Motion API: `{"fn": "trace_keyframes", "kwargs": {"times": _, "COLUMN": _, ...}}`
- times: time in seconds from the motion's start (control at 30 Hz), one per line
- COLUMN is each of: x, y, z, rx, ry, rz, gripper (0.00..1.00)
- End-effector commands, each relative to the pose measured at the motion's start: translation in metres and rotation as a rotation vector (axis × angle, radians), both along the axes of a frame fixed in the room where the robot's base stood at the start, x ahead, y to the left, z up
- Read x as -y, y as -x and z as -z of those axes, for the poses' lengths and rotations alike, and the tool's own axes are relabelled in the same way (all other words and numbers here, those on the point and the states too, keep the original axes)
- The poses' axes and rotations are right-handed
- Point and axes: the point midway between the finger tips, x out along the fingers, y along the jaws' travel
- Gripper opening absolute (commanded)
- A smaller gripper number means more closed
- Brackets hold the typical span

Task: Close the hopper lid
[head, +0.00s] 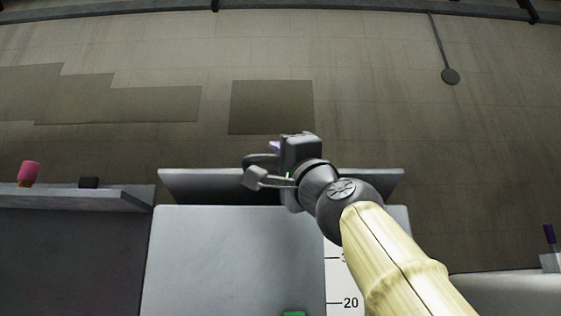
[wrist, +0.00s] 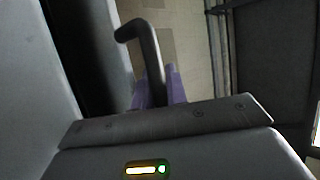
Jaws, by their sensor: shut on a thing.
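The hopper lid (head: 215,184) appears as a dark grey panel raised along the back edge of the light grey machine top (head: 235,255) in the head view. A dark curved handle (head: 258,159) shows near the panel's middle, and its bent bar (wrist: 146,45) fills the upper middle of the wrist view. My gripper (head: 274,148) is at this handle. In the wrist view its purple fingers (wrist: 158,90) sit on both sides of the bar, shut on it.
A purple-topped item (head: 549,234) stands at the right edge.

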Motion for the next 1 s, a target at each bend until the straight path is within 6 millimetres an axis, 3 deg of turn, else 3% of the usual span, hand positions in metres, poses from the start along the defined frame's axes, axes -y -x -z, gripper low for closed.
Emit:
{"fn": "trace_keyframes", "kwargs": {"times": 0.1, "x": 0.0, "y": 0.009, "z": 0.023, "rx": 0.008, "ry": -0.001, "rz": 0.0, "gripper": 0.0}}
{"fn": "trace_keyframes", "kwargs": {"times": 0.4, "x": -0.001, "y": 0.015, "z": 0.051, "rx": 0.009, "ry": -0.001, "rz": 0.0, "gripper": 0.0}}
{"fn": "trace_keyframes", "kwargs": {"times": 1.0, "x": -0.001, "y": 0.017, "z": 0.057, "rx": 0.013, "ry": -0.002, "rz": -0.003, "gripper": 0.0}}
